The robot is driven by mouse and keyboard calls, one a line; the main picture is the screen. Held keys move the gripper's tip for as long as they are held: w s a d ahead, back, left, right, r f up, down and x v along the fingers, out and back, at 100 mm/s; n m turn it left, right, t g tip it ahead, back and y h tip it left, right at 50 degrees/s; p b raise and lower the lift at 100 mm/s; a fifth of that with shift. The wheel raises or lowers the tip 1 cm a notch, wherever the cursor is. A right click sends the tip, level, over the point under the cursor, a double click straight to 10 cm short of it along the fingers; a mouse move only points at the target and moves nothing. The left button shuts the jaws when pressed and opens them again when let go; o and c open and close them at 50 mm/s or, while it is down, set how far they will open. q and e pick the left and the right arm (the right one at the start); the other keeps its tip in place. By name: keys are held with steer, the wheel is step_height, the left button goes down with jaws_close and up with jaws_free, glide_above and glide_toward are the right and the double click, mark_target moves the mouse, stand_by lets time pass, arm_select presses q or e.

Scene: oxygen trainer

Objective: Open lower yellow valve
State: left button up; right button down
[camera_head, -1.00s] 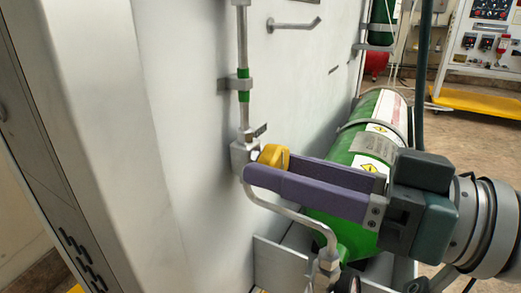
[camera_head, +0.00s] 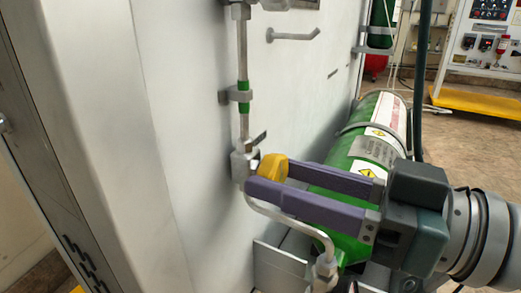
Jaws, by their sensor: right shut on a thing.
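The lower yellow valve knob (camera_head: 271,168) sits on a metal valve body (camera_head: 241,163) on the pipe in front of the pale panel. My right gripper (camera_head: 268,176) comes in from the right, with its purple fingers on either side of the knob, and it is shut on the knob. The knob stands upright between the fingertips, its lower part hidden by the nearer finger. My left gripper is out of view.
A green gas cylinder (camera_head: 346,183) lies behind my right gripper. A bent pipe (camera_head: 288,222) runs under the fingers. A vertical pipe (camera_head: 242,58) with a clamp rises above the valve. A hook handle (camera_head: 294,35) sticks out of the panel.

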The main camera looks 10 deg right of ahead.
steer(key=n+p, duration=0.1)
steer(key=n, duration=0.2)
steer(key=shift+n+p, duration=0.6)
steer(key=shift+n, duration=0.5)
steer(key=shift+c, duration=1.8)
jaws_free()
steer(key=shift+d, duration=0.15)
steer(key=p+v, duration=0.2)
steer(key=v, duration=0.7)
steer(key=shift+s+d, duration=0.25)
steer(key=shift+d, duration=0.05)
